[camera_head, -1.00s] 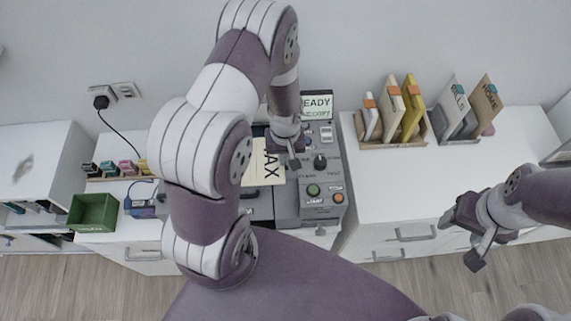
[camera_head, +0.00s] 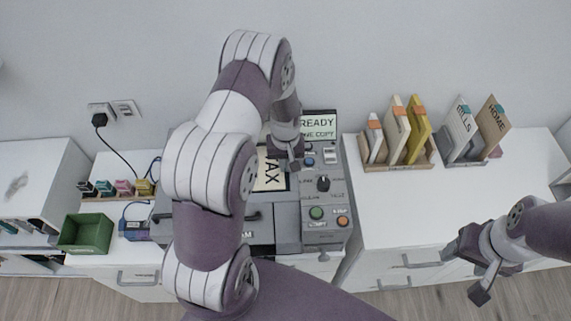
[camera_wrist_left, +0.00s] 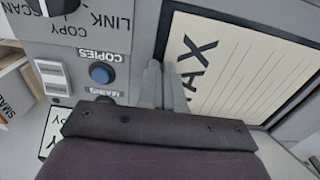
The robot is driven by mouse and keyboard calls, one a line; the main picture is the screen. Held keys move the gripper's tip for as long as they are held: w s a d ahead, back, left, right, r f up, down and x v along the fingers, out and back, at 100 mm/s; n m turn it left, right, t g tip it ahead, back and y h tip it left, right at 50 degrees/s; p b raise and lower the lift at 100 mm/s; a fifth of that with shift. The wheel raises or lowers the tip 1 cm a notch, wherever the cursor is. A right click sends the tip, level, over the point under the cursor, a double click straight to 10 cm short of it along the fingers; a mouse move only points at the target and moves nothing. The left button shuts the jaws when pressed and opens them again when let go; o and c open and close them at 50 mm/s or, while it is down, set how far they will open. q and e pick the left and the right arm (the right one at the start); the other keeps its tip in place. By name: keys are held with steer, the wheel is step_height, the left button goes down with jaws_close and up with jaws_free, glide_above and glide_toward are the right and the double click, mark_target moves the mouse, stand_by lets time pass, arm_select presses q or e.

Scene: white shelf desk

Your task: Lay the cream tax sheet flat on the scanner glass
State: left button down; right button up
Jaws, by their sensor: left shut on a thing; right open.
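The cream tax sheet (camera_head: 270,172), with large black letters of which "AX" shows, lies over the dark scanner glass (camera_wrist_left: 169,35) in the left wrist view. It looks flat and inside the grey frame there; any small gap beneath cannot be told. My left gripper (camera_head: 288,160) is over the sheet's right side in the head view. In the left wrist view its fingers (camera_wrist_left: 165,85) are shut at the sheet's edge (camera_wrist_left: 245,65). The arm hides part of the sheet and scanner (camera_head: 287,232). My right gripper (camera_head: 468,272) is open and empty, in front of the right desk.
A control panel (camera_head: 327,192) with knob and buttons stands right of the glass, under a READY display (camera_head: 319,125). Racks of folders (camera_head: 402,160) and upright cards (camera_head: 470,155) stand at the back right. A green box (camera_head: 85,232) is left. The right desktop front is clear.

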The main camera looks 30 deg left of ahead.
arm_select(q)
steer(key=c, duration=1.2)
jaws_free()
